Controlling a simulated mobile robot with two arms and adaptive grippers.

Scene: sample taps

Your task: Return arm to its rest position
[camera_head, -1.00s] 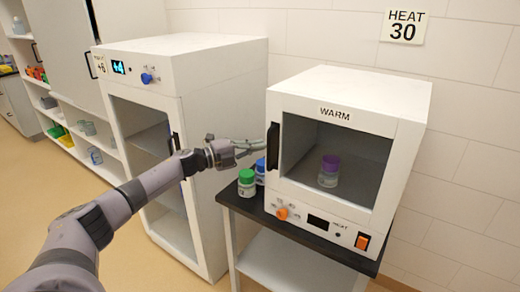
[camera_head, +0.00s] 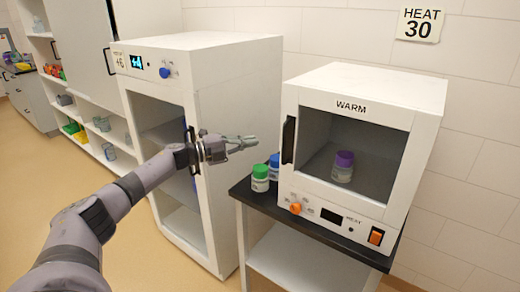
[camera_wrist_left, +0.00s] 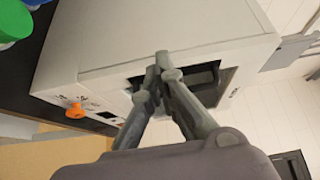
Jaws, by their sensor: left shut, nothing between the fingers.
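My left gripper (camera_head: 240,144) is shut and empty. It hangs in the air in front of the tall cabinet and left of the WARM box, above and left of the green-capped jar. In the left wrist view my two fingers (camera_wrist_left: 161,66) meet at their tips, with the white box (camera_wrist_left: 190,35) behind them, apart from them as far as I can tell. My left arm reaches in from the lower left in the head view. My right gripper is not in view.
The WARM box (camera_head: 380,85) stands on a black-topped table (camera_head: 243,192) with a purple-capped jar (camera_head: 343,167) inside. A green-capped jar (camera_head: 260,178) and a blue-capped jar (camera_head: 274,165) stand to its left. The tall white cabinet (camera_head: 235,110) is behind my arm. Floor at left is free.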

